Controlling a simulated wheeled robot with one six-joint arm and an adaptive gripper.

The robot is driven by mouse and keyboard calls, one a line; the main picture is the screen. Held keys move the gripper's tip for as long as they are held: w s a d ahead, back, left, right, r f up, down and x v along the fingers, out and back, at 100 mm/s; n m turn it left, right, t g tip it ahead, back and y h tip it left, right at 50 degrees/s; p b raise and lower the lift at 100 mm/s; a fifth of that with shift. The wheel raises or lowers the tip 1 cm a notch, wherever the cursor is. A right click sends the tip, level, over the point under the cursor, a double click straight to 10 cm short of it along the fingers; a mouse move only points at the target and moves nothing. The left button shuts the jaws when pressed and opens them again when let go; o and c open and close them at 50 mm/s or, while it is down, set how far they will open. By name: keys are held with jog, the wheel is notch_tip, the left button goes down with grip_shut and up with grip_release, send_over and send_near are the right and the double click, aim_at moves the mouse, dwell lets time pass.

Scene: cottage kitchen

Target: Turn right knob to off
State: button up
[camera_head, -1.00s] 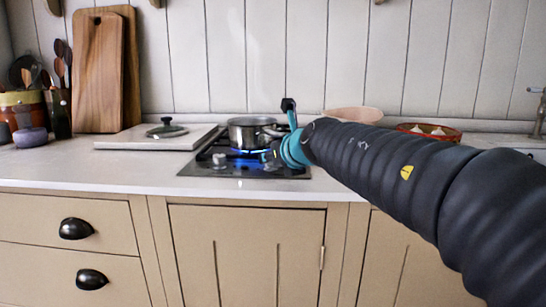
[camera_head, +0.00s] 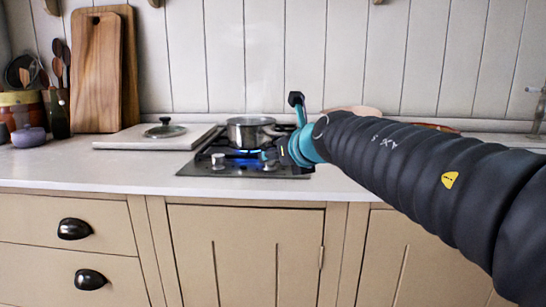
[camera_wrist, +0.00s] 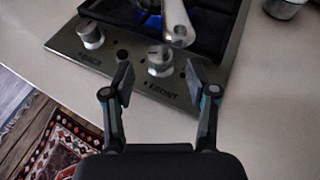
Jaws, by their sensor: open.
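The right knob (camera_wrist: 160,62) is a silver stove knob beside the "FRONT" label in the wrist view. My gripper (camera_wrist: 159,79) is open, with its two fingers spread on either side of the line to that knob, and nothing is held. The left knob (camera_wrist: 90,36), near the "BACK" label, lies outside the fingers; it also shows in the head view (camera_head: 218,161). The cooktop (camera_head: 205,168) has a blue flame (camera_head: 247,152) burning under a steel pot (camera_head: 248,133). In the head view my gripper is small and partly hidden by the wrist.
A white board (camera_head: 130,137) with a glass lid (camera_head: 165,130) lies left of the cooktop. The counter front (camera_head: 110,172) is clear. A patterned rug (camera_wrist: 62,145) lies on the floor below.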

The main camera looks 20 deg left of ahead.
jog(key=v, duration=0.8)
